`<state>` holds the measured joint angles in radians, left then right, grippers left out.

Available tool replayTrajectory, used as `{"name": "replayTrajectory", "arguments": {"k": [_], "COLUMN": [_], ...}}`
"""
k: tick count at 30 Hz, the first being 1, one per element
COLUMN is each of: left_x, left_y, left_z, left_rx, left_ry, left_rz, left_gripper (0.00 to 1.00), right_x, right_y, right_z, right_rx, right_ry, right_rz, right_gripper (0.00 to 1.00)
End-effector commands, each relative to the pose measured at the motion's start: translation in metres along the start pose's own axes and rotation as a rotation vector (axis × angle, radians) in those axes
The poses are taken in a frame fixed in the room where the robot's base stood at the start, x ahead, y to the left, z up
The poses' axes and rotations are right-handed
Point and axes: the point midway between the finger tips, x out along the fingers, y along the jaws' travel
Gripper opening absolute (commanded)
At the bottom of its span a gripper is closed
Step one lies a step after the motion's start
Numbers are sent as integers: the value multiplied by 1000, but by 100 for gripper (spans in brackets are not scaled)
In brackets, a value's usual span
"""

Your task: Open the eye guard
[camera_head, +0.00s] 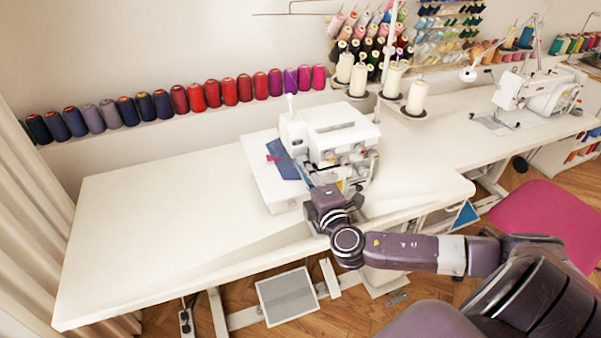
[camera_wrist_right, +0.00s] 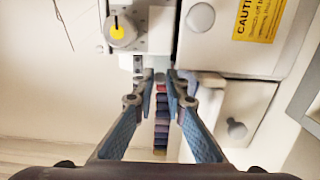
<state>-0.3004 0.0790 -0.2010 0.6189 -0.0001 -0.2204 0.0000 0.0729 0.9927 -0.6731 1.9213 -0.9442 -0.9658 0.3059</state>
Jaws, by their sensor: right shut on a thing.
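The white overlock sewing machine (camera_head: 330,130) stands on the long white table and also shows close up in the right wrist view (camera_wrist_right: 270,60). My right gripper (camera_head: 324,190) is at the machine's front, low beside its needle area. In the right wrist view its two fingers (camera_wrist_right: 160,78) converge with a narrow gap at the tips, against the small part below the machine head. I take this part to be the eye guard; it is mostly hidden by the fingertips and its outline is not clear. My left gripper is not in view.
A blue cloth (camera_head: 290,167) lies at the machine's left side. The white table (camera_head: 150,230) is bare to the left. Thread cones (camera_head: 417,97) stand behind the machine, and a row of spools (camera_head: 180,99) lines the wall. A pink chair (camera_head: 550,215) is at the right.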

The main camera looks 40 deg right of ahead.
Motion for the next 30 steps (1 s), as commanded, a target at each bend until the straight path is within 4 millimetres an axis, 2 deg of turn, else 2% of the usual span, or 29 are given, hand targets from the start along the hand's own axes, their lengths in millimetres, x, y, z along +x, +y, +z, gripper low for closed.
{"name": "replayTrajectory", "arguments": {"k": [1,9,24,25,30], "left_x": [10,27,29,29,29], "left_y": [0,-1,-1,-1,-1], "left_z": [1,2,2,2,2], "left_rx": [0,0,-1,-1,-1], "left_ry": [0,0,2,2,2], "left_rz": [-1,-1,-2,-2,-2], "left_gripper": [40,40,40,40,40], "right_x": [-2,-4,-5,-5,-4], "right_y": [-7,-5,-2,-2,-2], "right_z": [3,8,9,9,9], "right_rx": [-5,-2,1,1,1], "right_ry": [28,133,158,158,157], "right_rz": [-3,-4,-4,-4,-3], "right_gripper": [0,0,0,13,29]}}
